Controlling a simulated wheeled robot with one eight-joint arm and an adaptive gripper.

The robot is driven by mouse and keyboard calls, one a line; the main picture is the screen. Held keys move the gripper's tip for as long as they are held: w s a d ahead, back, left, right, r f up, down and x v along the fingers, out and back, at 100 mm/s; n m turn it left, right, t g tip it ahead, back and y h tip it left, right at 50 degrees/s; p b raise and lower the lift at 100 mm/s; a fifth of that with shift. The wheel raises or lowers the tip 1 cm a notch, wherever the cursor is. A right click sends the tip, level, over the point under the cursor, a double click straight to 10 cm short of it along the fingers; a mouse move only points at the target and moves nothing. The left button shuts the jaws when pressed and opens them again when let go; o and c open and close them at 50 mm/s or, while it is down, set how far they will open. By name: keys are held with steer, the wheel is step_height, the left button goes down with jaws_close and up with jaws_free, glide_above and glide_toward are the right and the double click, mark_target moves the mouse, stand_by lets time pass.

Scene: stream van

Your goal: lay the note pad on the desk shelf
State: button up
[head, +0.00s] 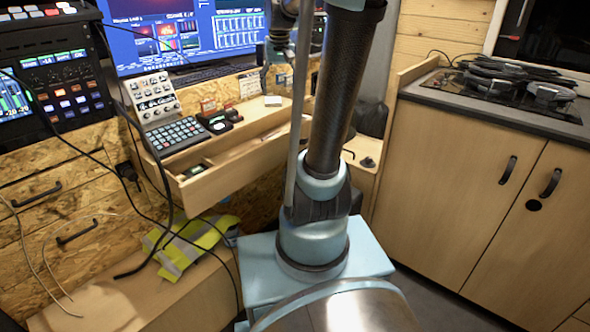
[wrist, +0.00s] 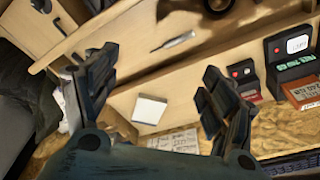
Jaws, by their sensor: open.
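A small white note pad (wrist: 150,109) lies flat on the pale wooden desk shelf (wrist: 124,101) in the wrist view. In the head view the pad (head: 273,101) shows as a small white patch on the shelf (head: 246,120), left of my arm. My gripper (wrist: 160,64) is open, its dark fingers spread on either side of the pad in the picture. Nothing is held, and a gap shows between each finger and the pad. In the head view my arm hides part of the shelf's right end.
An open drawer (head: 205,187) juts out below the shelf. A keypad (head: 176,136), a mixer (head: 153,98) and small dark devices (head: 217,121) fill the shelf's left part. Monitors (head: 150,35) stand behind. A screwdriver-like tool (wrist: 174,41) lies in the drawer.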

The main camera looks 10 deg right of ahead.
steer(key=s+f, duration=0.9)
steer(key=s, duration=0.3)
steer(key=s+f+n, duration=0.1)
steer(key=s+f, duration=0.7)
steer(key=s, duration=0.5)
steer(key=shift+a+f, duration=0.35)
steer(key=shift+a, duration=0.05)
steer(key=shift+c, duration=0.2)
